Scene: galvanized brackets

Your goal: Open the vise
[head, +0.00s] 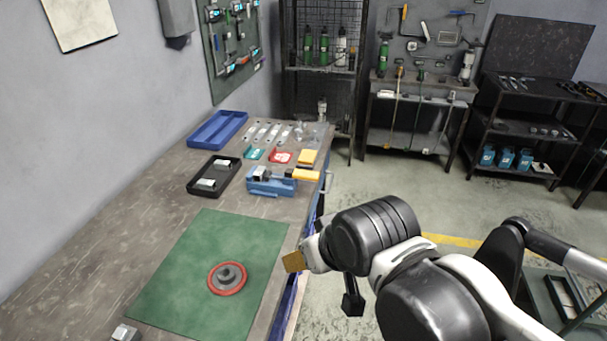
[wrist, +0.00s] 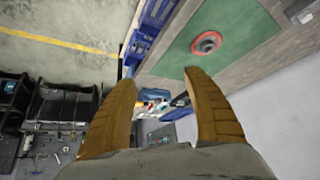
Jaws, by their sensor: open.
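The blue vise (head: 268,184) stands on the workbench near its right edge, beyond the green mat in the head view. A small grey metal piece (head: 262,172) shows at its top left, and an orange-yellow part (head: 304,175) sticks out to the right, towards the bench edge. I cannot tell how far apart its jaws are. My gripper (head: 293,261) is beside the bench's right edge, nearer than the vise and apart from it. In the wrist view its two brown fingers (wrist: 158,80) are spread with nothing between them. I cannot make out the vise clearly there.
The green mat (head: 188,270) bears a red-rimmed disc (head: 227,279). Left of the vise are a black tray (head: 193,190) and a blue tray (head: 217,117). Behind it lie several metal brackets, a red bin (head: 280,157) and a yellow block (head: 307,157).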

